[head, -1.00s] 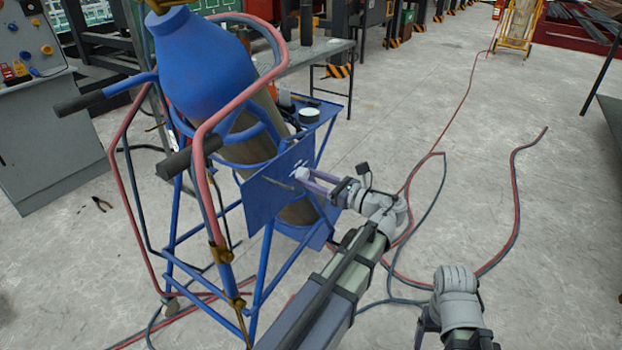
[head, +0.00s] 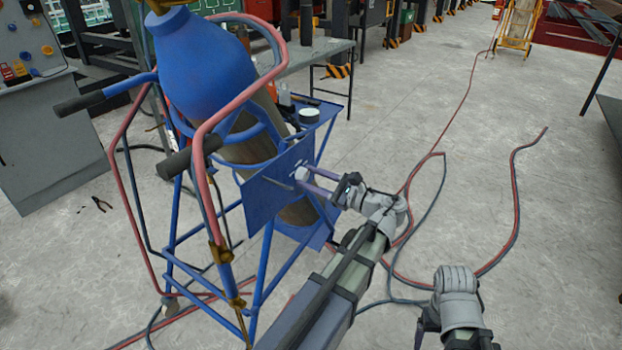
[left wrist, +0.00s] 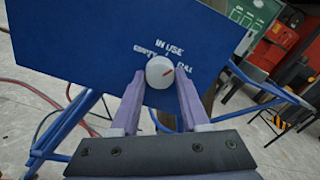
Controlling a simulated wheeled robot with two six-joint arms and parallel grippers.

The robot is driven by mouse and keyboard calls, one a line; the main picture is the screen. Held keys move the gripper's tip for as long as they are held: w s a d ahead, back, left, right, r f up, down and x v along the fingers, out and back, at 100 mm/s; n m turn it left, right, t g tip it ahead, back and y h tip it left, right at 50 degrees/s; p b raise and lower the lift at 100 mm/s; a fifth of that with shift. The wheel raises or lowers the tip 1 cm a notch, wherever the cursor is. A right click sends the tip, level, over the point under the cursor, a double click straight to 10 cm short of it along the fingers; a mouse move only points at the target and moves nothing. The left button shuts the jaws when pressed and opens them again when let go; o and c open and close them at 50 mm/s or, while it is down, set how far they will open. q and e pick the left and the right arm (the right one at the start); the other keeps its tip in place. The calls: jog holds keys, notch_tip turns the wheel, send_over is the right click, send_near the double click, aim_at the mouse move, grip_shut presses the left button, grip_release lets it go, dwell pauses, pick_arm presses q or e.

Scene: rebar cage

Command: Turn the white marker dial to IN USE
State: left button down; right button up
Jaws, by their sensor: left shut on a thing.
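The white marker dial (left wrist: 157,72) sits on a blue plate (left wrist: 80,40) and has a red mark. In the left wrist view the mark points right and slightly up, toward the FULL label (left wrist: 184,68). The IN USE label (left wrist: 171,47) is above the dial, and EMPTY (left wrist: 145,50) is at its upper left. My left gripper (left wrist: 157,90) is shut on the dial, one purple finger on each side. In the head view, the left gripper (head: 308,178) reaches the blue plate (head: 268,190) from the right.
The plate is fixed to a blue cylinder cart (head: 262,280) carrying a blue-topped cylinder (head: 205,70). Red and dark hoses (head: 515,190) lie on the floor to the right. A grey control cabinet (head: 35,120) stands at the left. Open floor lies to the right of the cart.

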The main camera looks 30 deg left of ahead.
pick_arm(q)
jog(key=n, duration=0.6)
jog(key=shift+n, duration=0.3)
dwell(0.5)
jog(key=shift+c, duration=2)
grip_release()
jog(key=d, duration=0.8)
jog(key=shift+s, duration=0.3)
